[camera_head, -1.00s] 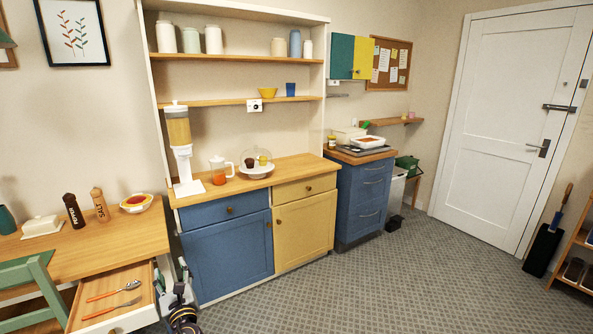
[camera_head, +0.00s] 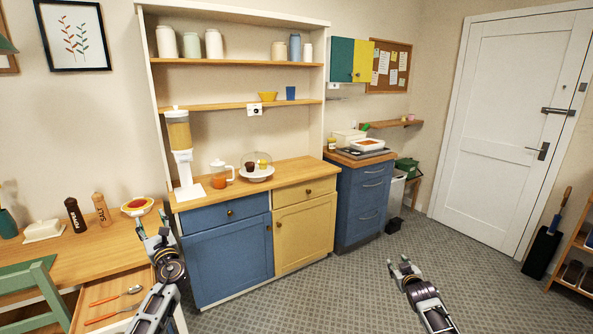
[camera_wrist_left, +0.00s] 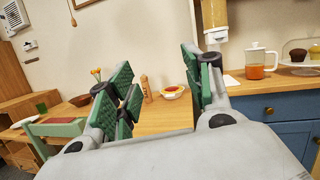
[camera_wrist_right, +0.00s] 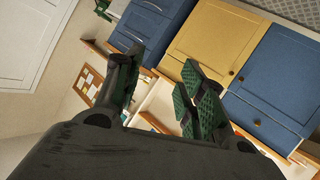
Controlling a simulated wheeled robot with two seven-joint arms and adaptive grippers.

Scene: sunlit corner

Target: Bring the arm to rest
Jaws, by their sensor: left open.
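My left gripper (camera_head: 154,236) is raised in front of the table's right end, beside the blue cabinet. In the left wrist view its green-padded fingers (camera_wrist_left: 160,85) are spread apart, with nothing between them. My right gripper (camera_head: 404,270) is over the open floor, clear of the furniture. In the right wrist view its fingers (camera_wrist_right: 160,92) stand apart and empty. The open drawer (camera_head: 100,285) under the table holds a spoon (camera_head: 118,294) and a fork (camera_head: 112,314) with red handles; my left arm crosses in front of its right side.
The table (camera_head: 85,245) carries a pepper mill (camera_head: 75,215), a salt mill (camera_head: 102,209) and a bowl (camera_head: 137,206) close to my left gripper. A green chair (camera_head: 40,290) stands at the left. The floor (camera_head: 345,295) between my arms is clear.

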